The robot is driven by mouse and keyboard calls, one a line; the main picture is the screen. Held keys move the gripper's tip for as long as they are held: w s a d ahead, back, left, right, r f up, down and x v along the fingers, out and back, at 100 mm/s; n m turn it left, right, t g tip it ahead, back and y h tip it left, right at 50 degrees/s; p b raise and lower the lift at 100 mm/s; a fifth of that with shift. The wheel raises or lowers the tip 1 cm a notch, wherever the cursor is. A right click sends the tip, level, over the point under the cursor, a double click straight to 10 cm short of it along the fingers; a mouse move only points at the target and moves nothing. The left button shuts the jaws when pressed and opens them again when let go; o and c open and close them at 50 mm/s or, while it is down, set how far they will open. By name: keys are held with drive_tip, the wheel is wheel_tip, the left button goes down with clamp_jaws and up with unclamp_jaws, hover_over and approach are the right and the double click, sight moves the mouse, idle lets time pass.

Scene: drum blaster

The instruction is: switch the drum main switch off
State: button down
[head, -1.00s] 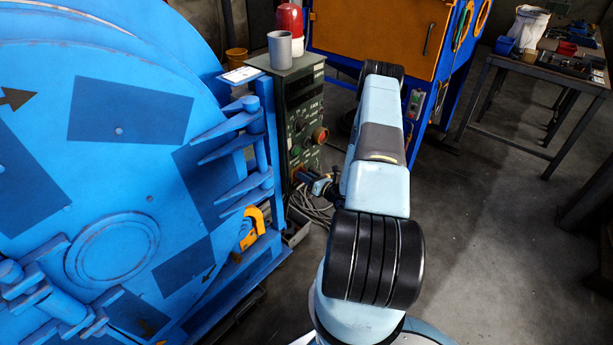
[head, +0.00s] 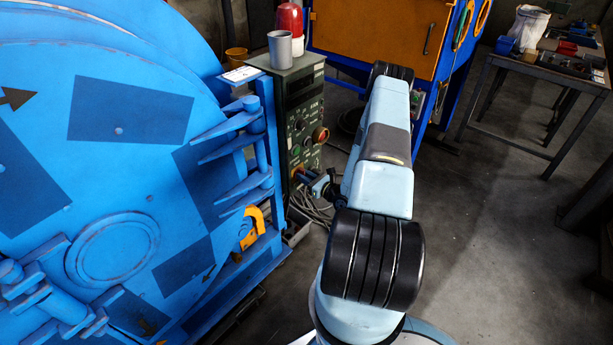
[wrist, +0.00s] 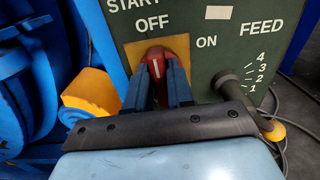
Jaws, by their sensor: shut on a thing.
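The drum main switch is a red rotary knob (wrist: 163,54) on a yellow plate (wrist: 132,52), low on the dark green control cabinet (head: 300,110). OFF is printed above it and ON to its right. The knob's grip stands roughly upright, its white mark toward the OFF side; the exact angle is partly hidden by my fingers. My gripper (wrist: 159,78) is shut on the knob, with one blue finger on each side. In the head view my gripper (head: 304,177) is at the cabinet's lower front, and the knob is hard to make out.
The blue drum door (head: 110,200) with its hinges is close on the left. A black FEED lever (wrist: 235,90) is right of the knob. A yellow-orange part (wrist: 90,90) is at left. Cables (head: 318,212) lie below the cabinet. A grey cup (head: 280,48) stands on top.

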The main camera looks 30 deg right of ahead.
drive_tip(key=shift+d+f, duration=0.1)
drive_tip(key=shift+d, duration=0.25)
drive_tip(key=c, duration=1.2)
unclamp_jaws()
drive_tip(key=shift+o, duration=0.6)
drive_tip(key=shift+a, duration=0.15)
drive_tip(key=v, duration=1.3)
drive_tip(key=shift+s, duration=0.4)
